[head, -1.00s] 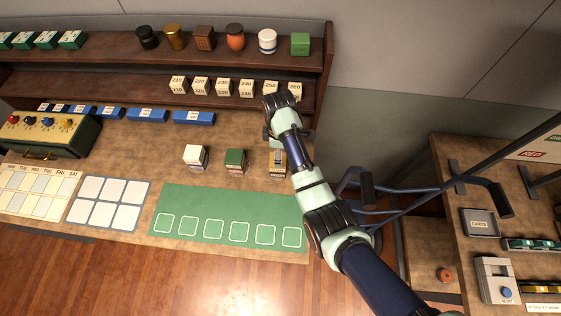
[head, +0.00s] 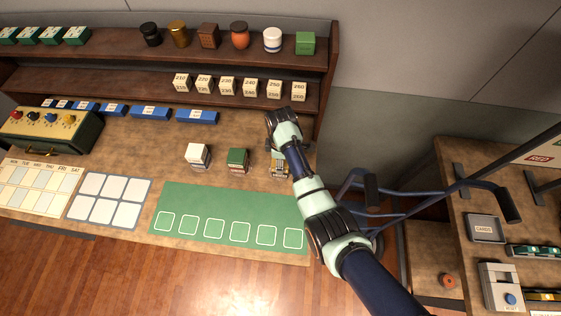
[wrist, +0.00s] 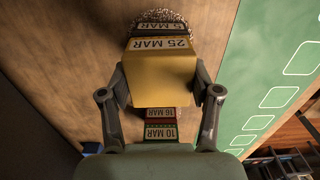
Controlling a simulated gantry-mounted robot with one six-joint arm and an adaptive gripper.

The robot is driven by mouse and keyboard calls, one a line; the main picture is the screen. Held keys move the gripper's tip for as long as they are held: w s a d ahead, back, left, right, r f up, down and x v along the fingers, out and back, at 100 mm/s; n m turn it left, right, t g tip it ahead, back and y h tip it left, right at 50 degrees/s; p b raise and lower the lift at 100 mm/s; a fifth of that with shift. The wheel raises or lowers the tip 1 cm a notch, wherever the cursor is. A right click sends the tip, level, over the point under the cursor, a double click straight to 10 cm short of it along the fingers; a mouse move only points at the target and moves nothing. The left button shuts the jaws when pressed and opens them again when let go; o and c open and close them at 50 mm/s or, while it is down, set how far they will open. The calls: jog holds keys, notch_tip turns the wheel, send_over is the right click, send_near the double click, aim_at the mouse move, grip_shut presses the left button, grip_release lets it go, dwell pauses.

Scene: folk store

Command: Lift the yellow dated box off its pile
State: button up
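The yellow dated box (wrist: 160,78), labelled 25 MAR, fills the middle of the wrist view. My gripper (wrist: 161,88) has one finger at each side of it, very close to its faces. I cannot tell whether the fingers press on it. A dark edge labelled 5 MAR (wrist: 160,27) shows just beyond the box, with a speckled shape behind it. What lies directly under the yellow box is hidden. In the head view my gripper (head: 278,162) is over the rightmost pile on the bench, and my wrist covers most of that box.
A green-topped pile (head: 237,160) and a white-topped pile (head: 198,156) stand to the left. Labels 16 MAR (wrist: 161,114) and 10 MAR (wrist: 161,133) show lower in the wrist view. The green mat (head: 220,205) in front is clear. Shelves (head: 140,78) stand behind.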

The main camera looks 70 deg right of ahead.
jog(key=c, duration=0.4)
jog(key=shift+r, duration=0.1)
notch_tip(320, 180, up, 20)
jog(key=p, duration=0.9)
